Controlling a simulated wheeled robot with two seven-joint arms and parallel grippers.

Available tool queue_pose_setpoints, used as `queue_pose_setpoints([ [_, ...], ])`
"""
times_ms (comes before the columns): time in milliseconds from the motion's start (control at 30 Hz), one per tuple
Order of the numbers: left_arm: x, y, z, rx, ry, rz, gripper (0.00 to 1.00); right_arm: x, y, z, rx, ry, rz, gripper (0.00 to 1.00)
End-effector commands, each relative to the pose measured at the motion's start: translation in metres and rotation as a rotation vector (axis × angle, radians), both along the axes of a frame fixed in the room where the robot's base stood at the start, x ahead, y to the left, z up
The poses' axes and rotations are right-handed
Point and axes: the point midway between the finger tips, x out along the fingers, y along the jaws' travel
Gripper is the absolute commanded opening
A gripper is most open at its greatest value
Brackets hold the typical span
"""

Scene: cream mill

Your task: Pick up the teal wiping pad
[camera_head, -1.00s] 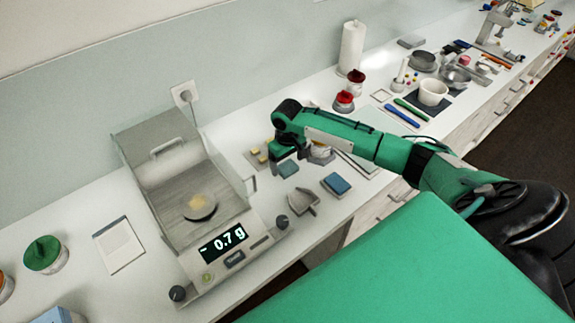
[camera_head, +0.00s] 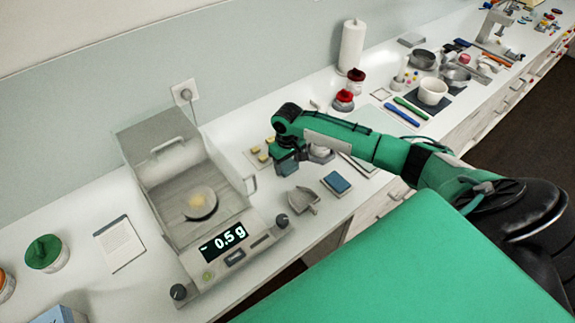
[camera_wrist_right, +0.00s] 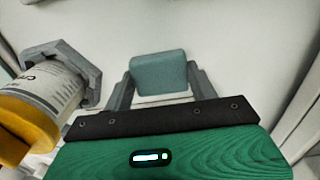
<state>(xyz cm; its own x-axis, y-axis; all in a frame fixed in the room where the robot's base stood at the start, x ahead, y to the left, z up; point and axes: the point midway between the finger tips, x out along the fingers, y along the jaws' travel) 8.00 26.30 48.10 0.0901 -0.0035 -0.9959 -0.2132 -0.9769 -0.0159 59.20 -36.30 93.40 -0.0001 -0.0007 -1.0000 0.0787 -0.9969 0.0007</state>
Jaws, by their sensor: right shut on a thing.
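The teal wiping pad (camera_wrist_right: 158,72) is between the two fingers of my right gripper (camera_wrist_right: 160,84) in the right wrist view, with both fingers against its sides. In the head view, my right gripper (camera_head: 286,168) points down over the counter, right of the scale, and largely hides the pad. I cannot tell whether the pad still touches the counter. My left gripper is in neither view.
A scale (camera_head: 232,240) with a raised hood and a pan stands to the left, reading -0.5 g. A grey scoop (camera_head: 303,201) and a blue pad (camera_head: 337,182) lie in front of the gripper. A labelled jar (camera_wrist_right: 45,95) is close by its left in the wrist view.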

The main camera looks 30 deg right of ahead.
Motion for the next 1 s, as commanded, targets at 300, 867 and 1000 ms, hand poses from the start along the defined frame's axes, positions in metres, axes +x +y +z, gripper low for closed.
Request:
queue_pose_setpoints([
  [300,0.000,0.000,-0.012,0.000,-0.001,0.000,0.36,0.001,0.000,0.034,0.000,-0.006,0.000,0.37],
  [867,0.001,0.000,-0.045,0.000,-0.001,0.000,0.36,0.001,0.000,0.178,0.000,-0.004,0.000,0.37],
  [1000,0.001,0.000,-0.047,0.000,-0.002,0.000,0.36,0.001,0.000,0.194,0.001,-0.001,-0.001,0.37],
])
